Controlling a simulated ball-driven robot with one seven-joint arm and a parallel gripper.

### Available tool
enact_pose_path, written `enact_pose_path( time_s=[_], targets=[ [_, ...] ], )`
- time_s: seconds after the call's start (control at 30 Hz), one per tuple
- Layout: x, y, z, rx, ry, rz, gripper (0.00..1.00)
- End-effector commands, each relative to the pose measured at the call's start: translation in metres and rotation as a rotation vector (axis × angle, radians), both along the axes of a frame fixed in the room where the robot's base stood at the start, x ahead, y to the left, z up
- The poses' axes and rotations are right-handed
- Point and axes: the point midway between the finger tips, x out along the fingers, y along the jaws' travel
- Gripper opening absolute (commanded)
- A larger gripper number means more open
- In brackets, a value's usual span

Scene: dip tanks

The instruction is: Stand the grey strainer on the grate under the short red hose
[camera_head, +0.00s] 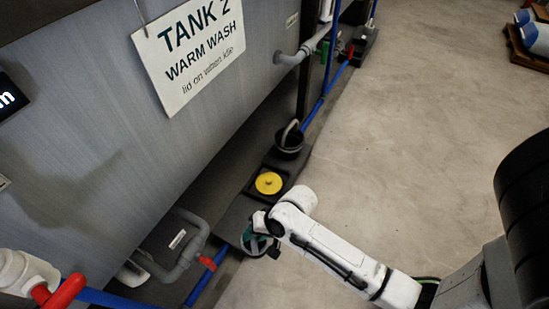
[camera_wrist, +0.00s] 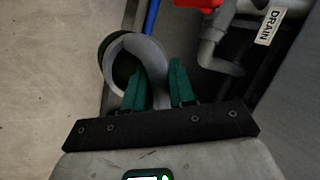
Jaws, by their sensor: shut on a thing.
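My gripper (camera_head: 262,232) is low beside the tank's foot. In the wrist view, its green fingers (camera_wrist: 160,88) are shut on the curved grey band of a round, dark-centred thing (camera_wrist: 136,44), which looks like the grey strainer. In the head view this held thing (camera_head: 256,244) is mostly hidden by my gripper. I cannot make out a short red hose or a grate for certain. Red parts show at the pipe by the gripper (camera_head: 207,263) and at the top of the wrist view (camera_wrist: 199,3).
A black pot with a grey handle (camera_head: 290,143) and a yellow disc (camera_head: 268,183) on a black square stand farther along the tank's foot. A grey pipe (camera_head: 185,253) and blue hose (camera_head: 208,278) are close by.

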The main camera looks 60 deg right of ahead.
Motion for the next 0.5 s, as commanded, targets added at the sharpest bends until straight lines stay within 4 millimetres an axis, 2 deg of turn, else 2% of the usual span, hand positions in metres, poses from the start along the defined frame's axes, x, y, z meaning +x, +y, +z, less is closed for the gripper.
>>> enact_pose_path(
  time_s=[0.03,0.2,0.5],
  targets=[
    [0.017,0.006,0.010,0.003,-0.010,0.060,0.00],
    [0.059,0.022,0.037,0.005,-0.012,0.289,0.00],
    [0.122,0.046,0.076,0.004,-0.005,0.658,0.00]
  ],
)
